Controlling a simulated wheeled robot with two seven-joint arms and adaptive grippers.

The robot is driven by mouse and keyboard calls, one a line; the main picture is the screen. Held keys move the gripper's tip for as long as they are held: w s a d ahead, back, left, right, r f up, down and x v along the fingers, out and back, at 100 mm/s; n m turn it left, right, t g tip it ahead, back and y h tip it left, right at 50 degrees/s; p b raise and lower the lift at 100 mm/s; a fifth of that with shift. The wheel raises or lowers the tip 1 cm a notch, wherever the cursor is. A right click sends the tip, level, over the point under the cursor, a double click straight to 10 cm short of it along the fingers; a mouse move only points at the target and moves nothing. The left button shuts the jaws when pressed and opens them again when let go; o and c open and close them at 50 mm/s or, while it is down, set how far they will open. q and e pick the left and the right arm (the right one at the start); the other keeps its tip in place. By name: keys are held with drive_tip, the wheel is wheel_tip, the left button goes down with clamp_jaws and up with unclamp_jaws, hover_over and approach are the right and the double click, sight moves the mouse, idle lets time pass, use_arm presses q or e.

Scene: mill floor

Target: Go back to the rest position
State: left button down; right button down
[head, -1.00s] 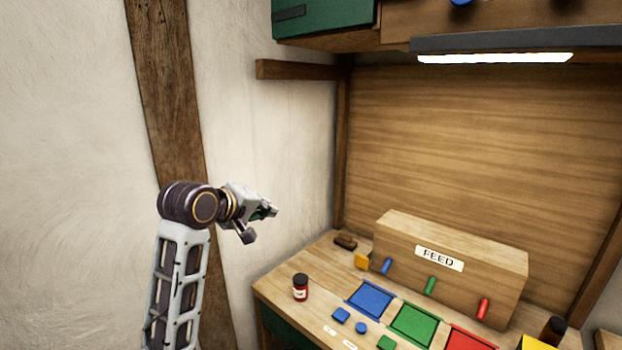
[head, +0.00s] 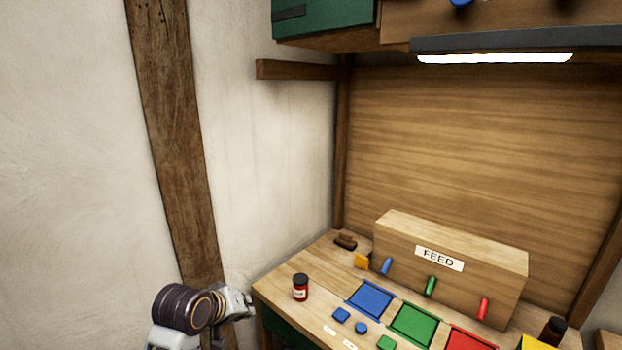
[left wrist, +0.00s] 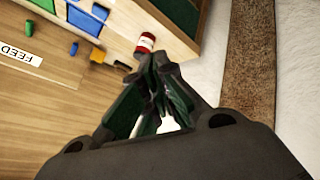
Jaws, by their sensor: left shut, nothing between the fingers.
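My left gripper (head: 247,301) is low in the head view, at the left front corner of the workbench (head: 285,283). Its fingers are shut and empty; in the left wrist view the dark fingertips (left wrist: 159,62) meet. A red jar with a dark lid (head: 300,288) stands on the bench to the right of the gripper. The jar also shows in the left wrist view (left wrist: 145,44), just past the fingertips in the picture; a gap between them cannot be judged there. My right gripper is not in view.
A wooden FEED box (head: 455,262) with blue, green and red levers stands on the bench. Blue (head: 371,299), green (head: 414,323) and red trays lie before it, with loose coloured pieces. A wall and wooden post (head: 170,130) are at left. A lamp (head: 495,58) hangs above.

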use_arm(q)
drive_tip(key=s+a+f+m+g+y, duration=0.1)
drive_tip(key=s+a+f+m+g, duration=0.15)
drive_tip(key=s+f, duration=0.75)
drive_tip(key=s+a+f+m+g+y, duration=0.2)
drive_tip(key=s+a+f+m, duration=0.35)
drive_tip(key=s, duration=0.75)
wheel_tip(320, 180, down, 35)
drive_tip(key=s+d+n+g, duration=0.2)
drive_tip(key=s+a+f, duration=0.2)
drive_tip(key=s+f, duration=0.8)
drive_tip(key=s, duration=0.1)
drive_tip(key=s+a+f, duration=0.2)
drive_tip(key=s+f, duration=0.7)
drive_tip(key=s, duration=0.2)
drive_tip(key=shift+s+f+g, duration=0.35)
drive_tip(key=shift+f+g, duration=0.05)
drive_tip(key=shift+g, duration=0.05)
